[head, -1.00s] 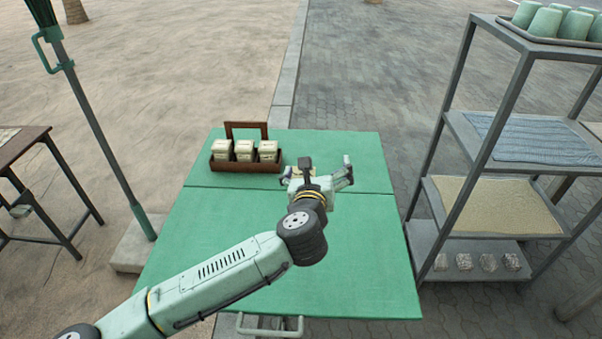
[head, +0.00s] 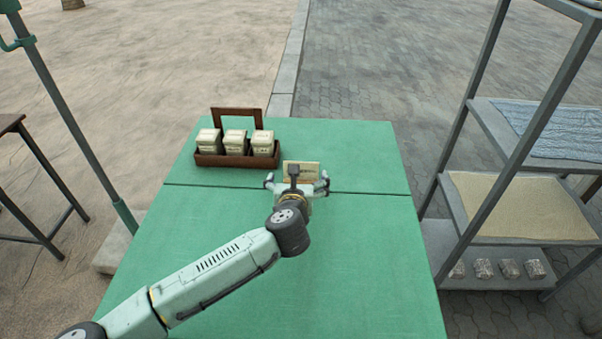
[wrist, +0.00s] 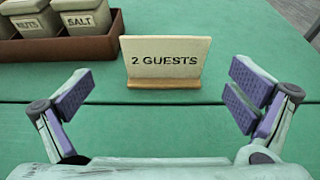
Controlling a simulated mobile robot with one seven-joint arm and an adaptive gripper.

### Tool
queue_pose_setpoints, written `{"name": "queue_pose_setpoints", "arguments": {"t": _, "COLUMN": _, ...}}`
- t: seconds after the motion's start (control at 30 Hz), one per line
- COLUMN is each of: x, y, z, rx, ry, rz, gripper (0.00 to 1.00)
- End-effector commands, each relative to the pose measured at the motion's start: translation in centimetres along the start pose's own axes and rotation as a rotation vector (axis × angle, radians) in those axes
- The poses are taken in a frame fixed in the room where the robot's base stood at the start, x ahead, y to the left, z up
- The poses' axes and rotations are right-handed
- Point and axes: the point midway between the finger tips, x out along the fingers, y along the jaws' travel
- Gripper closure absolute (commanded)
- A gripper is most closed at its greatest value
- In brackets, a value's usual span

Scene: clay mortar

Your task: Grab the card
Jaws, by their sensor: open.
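The card (wrist: 164,60) is a cream sign reading "2 GUESTS", standing upright in a small wooden base on the green table. In the head view the card (head: 301,170) stands just beyond my gripper, to the right of the wooden caddy. My gripper (head: 298,182) is open and empty, its two fingers spread wide to either side of the card's line. In the wrist view my gripper (wrist: 155,98) has its purple-padded fingers left and right, with the card ahead between them and touching neither. The card's lower part is partly hidden by my wrist in the head view.
A dark wooden caddy (head: 209,159) with three lidded cream canisters, one labelled SALT (wrist: 86,20), stands left of the card. The green table (head: 350,250) is otherwise clear. A metal shelf rack (head: 480,243) stands to the right and a pole (head: 70,115) to the left.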

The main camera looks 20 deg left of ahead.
Motion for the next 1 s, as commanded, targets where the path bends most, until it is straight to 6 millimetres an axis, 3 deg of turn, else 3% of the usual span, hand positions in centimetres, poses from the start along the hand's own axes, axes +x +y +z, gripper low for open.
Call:
{"name": "queue_pose_setpoints", "arguments": {"t": 0.5, "x": 5.6, "y": -0.6, "z": 0.1, "rx": -0.001, "ry": 0.001, "rz": 0.001, "gripper": 0.00}}
{"name": "queue_pose_setpoints", "arguments": {"t": 0.73, "x": 5.7, "y": -0.5, "z": 0.0, "rx": 0.000, "ry": 0.000, "rz": 0.001, "gripper": 0.00}}
{"name": "queue_pose_setpoints", "arguments": {"t": 1.0, "x": 5.7, "y": -0.5, "z": 0.0, "rx": -0.001, "ry": 0.000, "rz": 0.001, "gripper": 0.17}}
